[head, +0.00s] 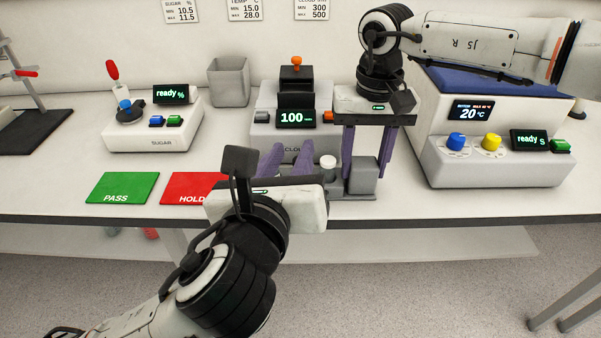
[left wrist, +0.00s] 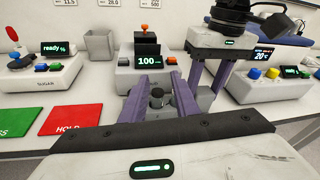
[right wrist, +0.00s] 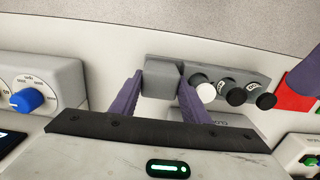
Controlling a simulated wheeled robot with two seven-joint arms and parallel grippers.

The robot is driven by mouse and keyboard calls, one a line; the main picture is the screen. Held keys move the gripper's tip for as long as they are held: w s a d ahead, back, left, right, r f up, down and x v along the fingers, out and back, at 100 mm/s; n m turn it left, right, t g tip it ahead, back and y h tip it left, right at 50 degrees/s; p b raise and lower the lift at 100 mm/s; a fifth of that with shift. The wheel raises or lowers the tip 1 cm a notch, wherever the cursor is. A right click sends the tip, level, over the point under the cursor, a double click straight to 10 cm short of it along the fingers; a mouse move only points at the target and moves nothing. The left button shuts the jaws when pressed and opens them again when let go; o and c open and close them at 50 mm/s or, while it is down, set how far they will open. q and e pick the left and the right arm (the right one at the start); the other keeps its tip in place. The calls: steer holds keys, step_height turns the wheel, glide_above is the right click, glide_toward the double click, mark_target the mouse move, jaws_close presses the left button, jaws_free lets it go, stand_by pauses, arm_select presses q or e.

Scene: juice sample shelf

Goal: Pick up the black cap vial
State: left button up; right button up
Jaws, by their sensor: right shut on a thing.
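In the right wrist view, two black cap vials (right wrist: 236,97) (right wrist: 266,101) and a white cap vial (right wrist: 206,92) stand in a row in a grey rack (right wrist: 240,76). My right gripper (head: 365,178) is shut on the grey block (right wrist: 162,78) at the rack's end. My left gripper (head: 291,156) is open, its purple fingers pointing at the rack. In the left wrist view, a dark-capped vial (left wrist: 157,94) shows between these fingers, with a visible gap on its sides. In the head view the white cap (head: 328,161) shows, but my left gripper hides the black caps.
The cloud meter (head: 297,118) reading 100 stands behind the rack. The sugar meter (head: 153,132) is left, the temperature station (head: 450,172) right. A green PASS mat (head: 122,186) and red HOLD mat (head: 185,183) lie front left. A grey bin (head: 229,82) stands behind.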

arm_select(q)
step_height(320, 180, down, 4)
steer(key=s+m+g, duration=0.2)
steer(key=s, duration=0.1)
steer(key=shift+y, duration=0.3)
steer(key=x, duration=0.6)
steer(key=shift+a+f, duration=0.25)
steer(key=shift+a, duration=0.05)
steer(key=shift+x, duration=2.9)
steer(key=shift+d+r, duration=0.1)
steer(key=shift+r, duration=0.05)
steer(key=c, duration=0.7)
step_height(320, 180, up, 10)
steer(key=shift+r, duration=0.1)
arm_select(e)
steer(key=o, duration=1.4)
steer(key=shift+c, duration=0.2)
steer(key=shift+r, duration=0.15)
